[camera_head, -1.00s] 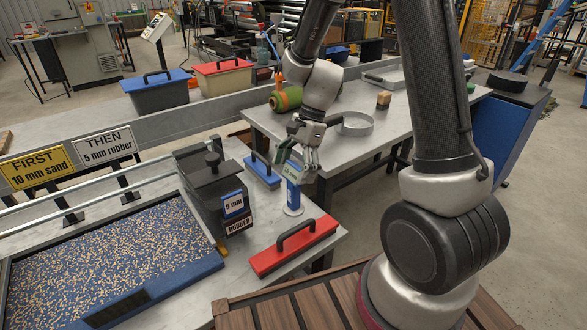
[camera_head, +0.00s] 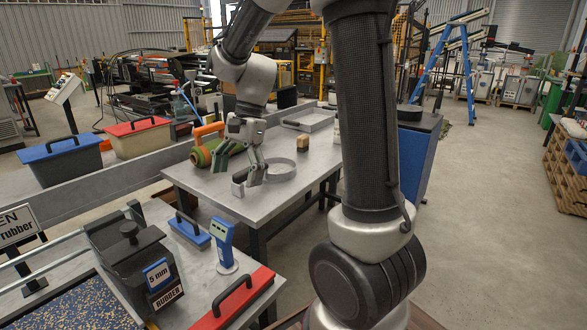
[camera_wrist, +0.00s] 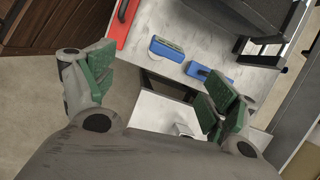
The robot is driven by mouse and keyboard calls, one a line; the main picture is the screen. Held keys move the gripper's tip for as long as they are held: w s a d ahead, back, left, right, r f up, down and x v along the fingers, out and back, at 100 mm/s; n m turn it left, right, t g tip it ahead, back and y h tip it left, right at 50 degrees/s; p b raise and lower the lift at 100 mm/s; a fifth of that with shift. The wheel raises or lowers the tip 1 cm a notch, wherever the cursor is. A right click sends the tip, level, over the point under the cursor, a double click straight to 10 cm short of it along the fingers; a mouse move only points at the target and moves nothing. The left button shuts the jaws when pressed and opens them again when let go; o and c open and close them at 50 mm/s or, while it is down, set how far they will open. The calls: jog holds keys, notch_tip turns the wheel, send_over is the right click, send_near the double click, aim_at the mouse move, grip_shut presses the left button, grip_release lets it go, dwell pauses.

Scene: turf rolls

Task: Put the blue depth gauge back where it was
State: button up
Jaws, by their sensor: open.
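The blue depth gauge (camera_head: 223,240) stands upright on its round white foot on the near grey bench (camera_head: 205,272), between a blue-handled float and a red one. It also shows in the wrist view (camera_wrist: 167,48), beyond my fingers. My gripper (camera_head: 240,174) is open and empty, over the near end of the second grey table (camera_head: 215,191), clear of the gauge. In the wrist view, the green-padded fingers of my gripper (camera_wrist: 160,85) are wide apart with nothing between them.
A blue float (camera_head: 188,231) and a red float (camera_head: 235,300) lie beside the gauge. A black rubber hopper (camera_head: 132,262) stands left.

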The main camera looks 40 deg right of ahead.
jog(key=s+d+r+n+t+h, duration=0.2)
jog(key=s+n, duration=0.4)
jog(key=s, duration=0.3)
jog(key=s+d+r+n+t+h, duration=0.1)
jog(key=s+d+r+n+t, duration=0.2)
jog(key=s, duration=0.6)
jog(key=d+r+n, duration=0.2)
jog(key=d+n, duration=0.1)
jog(key=d, duration=0.1)
jog(key=shift+s+d+r+n+h, duration=0.15)
jog(key=shift+s+r+n+h, duration=0.1)
jog(key=shift+n+h, duration=0.15)
